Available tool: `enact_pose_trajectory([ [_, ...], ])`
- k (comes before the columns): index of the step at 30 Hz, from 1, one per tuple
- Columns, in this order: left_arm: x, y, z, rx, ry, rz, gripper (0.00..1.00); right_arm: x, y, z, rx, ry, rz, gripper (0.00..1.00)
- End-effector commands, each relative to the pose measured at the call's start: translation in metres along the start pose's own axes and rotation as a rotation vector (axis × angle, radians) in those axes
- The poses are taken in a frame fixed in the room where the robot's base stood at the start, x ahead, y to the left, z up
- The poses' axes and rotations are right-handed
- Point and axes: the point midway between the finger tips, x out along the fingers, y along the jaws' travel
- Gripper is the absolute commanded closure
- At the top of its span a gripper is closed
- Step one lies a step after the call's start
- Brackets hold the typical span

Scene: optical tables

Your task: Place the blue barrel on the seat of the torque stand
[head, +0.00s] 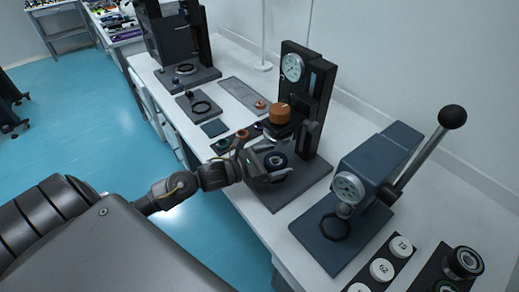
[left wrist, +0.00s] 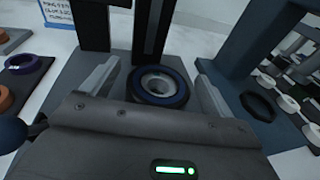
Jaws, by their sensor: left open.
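The blue barrel (left wrist: 158,85), a short dark round part with a blue rim and an open centre, sits on the base of a black stand (left wrist: 78,75). In the head view the barrel (head: 275,160) is at the foot of this stand (head: 308,187), which I take for the torque stand; it carries a dial and an orange knob. My left gripper (left wrist: 155,90) is open, with one finger on each side of the barrel and gaps between. It also shows in the head view (head: 268,168). The seat under the barrel is hidden. My right gripper is not in view.
A blue-grey lever press (head: 375,165) with a dial stands close on the right. A tray with coloured rings (head: 240,140) lies to the left. Another black device (head: 175,40) stands farther back. Numbered white discs (head: 382,269) are at the front right.

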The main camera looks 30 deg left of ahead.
Motion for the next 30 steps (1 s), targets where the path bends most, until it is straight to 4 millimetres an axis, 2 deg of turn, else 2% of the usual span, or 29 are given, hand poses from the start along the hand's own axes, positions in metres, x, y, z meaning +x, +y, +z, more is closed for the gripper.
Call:
enact_pose_trajectory([
  [9, -0.066, -0.001, -0.006, 0.003, 0.008, -0.001, 0.13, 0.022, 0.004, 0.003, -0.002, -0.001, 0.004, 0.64],
  [15, -0.097, 0.000, -0.004, 0.001, 0.005, 0.000, 0.13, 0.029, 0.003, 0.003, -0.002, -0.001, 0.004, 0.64],
  [21, -0.111, 0.000, -0.002, 0.000, 0.003, -0.001, 0.13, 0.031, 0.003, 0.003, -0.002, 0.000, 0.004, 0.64],
  [30, -0.114, 0.000, 0.000, 0.001, 0.001, -0.001, 0.13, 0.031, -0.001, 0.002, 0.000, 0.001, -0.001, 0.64],
])
